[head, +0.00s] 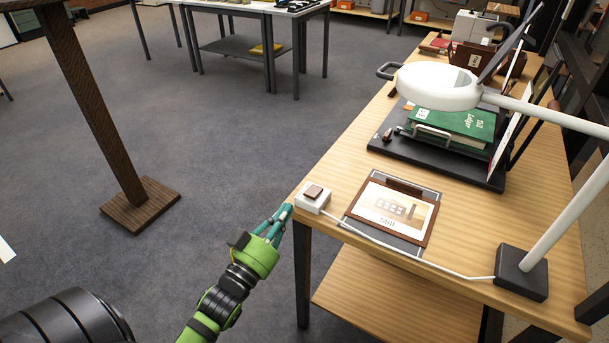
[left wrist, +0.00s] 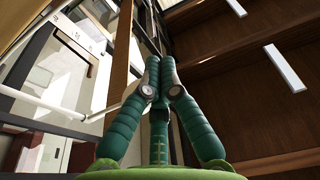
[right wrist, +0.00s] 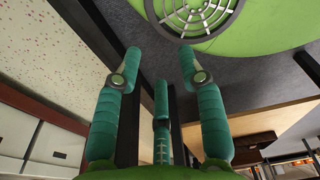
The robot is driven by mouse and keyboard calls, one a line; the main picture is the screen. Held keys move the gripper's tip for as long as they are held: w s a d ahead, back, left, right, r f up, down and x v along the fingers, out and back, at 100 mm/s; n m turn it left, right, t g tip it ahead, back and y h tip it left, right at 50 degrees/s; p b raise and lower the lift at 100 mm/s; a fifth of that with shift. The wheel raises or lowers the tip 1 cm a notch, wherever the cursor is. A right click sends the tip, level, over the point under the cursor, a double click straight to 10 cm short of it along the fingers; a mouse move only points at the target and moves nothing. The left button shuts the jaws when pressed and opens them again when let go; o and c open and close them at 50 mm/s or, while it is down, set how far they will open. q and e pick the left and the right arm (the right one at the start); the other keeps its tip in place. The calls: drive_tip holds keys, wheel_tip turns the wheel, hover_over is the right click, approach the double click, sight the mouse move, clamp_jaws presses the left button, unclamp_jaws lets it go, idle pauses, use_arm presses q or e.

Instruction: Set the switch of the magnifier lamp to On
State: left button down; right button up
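The magnifier lamp has a white round head (head: 437,87), a white arm and a dark base (head: 521,273) on the wooden table. A cord runs from the base to a small white switch box (head: 312,204) at the table's near-left corner. The switch box has a brown rocker (head: 314,191) on top; I cannot read its setting. My left gripper (head: 286,211) is just left of the switch box, beside the table corner. Its fingers are together and empty, as the left wrist view (left wrist: 160,62) shows. My right gripper (right wrist: 155,65) is open and empty, seen only in the right wrist view.
A framed picture card (head: 395,210) lies right of the switch box. Behind it, a green book (head: 455,122) rests on a black stand. A brown post (head: 95,100) rises from the floor at left. Grey floor (head: 210,130) left of the table is clear.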

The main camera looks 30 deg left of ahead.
use_arm(q)
drive_tip(key=shift+a, duration=0.2)
use_arm(e)
drive_tip(key=shift+s+d, duration=0.15)
drive_tip(key=shift+s, duration=0.5)
use_arm(q)
wheel_tip(320, 180, up, 2)
drive_tip(key=p, duration=0.2)
hover_over(305, 202)
wheel_tip(305, 202, down, 3)
drive_tip(key=shift+f+b, duration=0.1)
drive_tip(key=shift+b, duration=0.2)
drive_tip(key=shift+f, duration=0.45)
use_arm(e)
drive_tip(key=shift+r, duration=0.8)
